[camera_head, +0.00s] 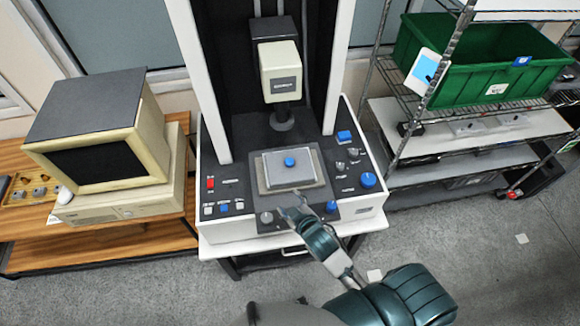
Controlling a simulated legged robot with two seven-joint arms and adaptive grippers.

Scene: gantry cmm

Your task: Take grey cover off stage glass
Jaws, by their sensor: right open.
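The grey cover (305,168) is a flat square plate with a blue knob (290,162) on top. It lies on the stage of the measuring machine (248,178), and the stage glass is hidden beneath it. My right gripper (291,204) is at the front edge of the stage, just in front of the cover. It is open and appears empty; I cannot tell whether it touches the stage. The blue knob is free, with nothing on it. My left gripper is not in view.
The machine's probe head (281,72) hangs above and behind the cover. White columns stand on both sides of it. Blue knobs and buttons (367,180) line the front panel. An old monitor (105,140) stands on a wooden table at left. A green bin (480,70) sits on the right shelf.

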